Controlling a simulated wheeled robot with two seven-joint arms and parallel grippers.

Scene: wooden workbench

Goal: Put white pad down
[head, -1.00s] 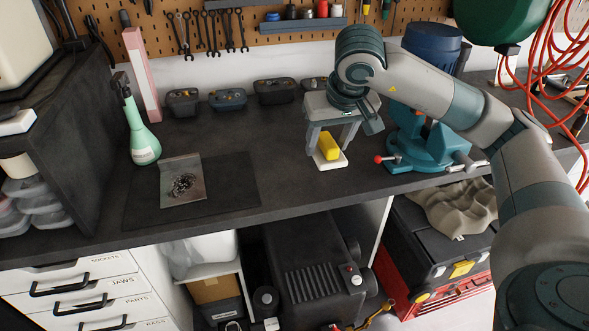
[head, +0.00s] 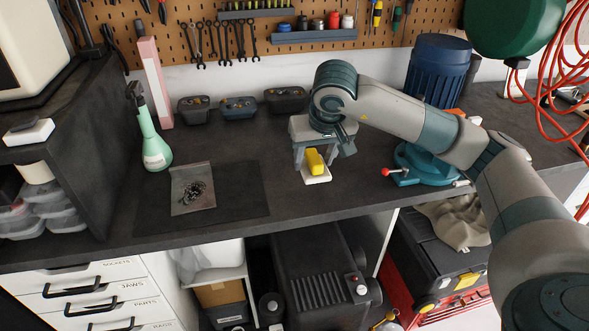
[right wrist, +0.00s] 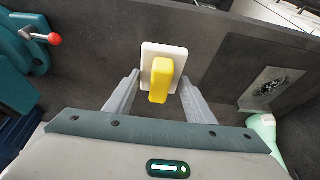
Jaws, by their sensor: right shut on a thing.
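The white pad (head: 317,178) is a flat white plate with a yellow block (head: 314,160) on top. It is between the fingers of my right gripper (head: 313,167), near the bench's front edge. In the right wrist view the white pad (right wrist: 150,55) and yellow block (right wrist: 162,82) sit between the two grey fingers (right wrist: 160,82), which are shut on it. I cannot tell whether the pad touches the bench or hangs just above it. My left gripper is not in view.
A dark mat (head: 245,190) with a small metal tray (head: 182,203) of dark bits lies to the left. A green bottle (head: 155,150) and several dark bins (head: 238,113) stand behind. A teal vise (head: 415,168) is to the right. The bench (head: 350,205) around the pad is clear.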

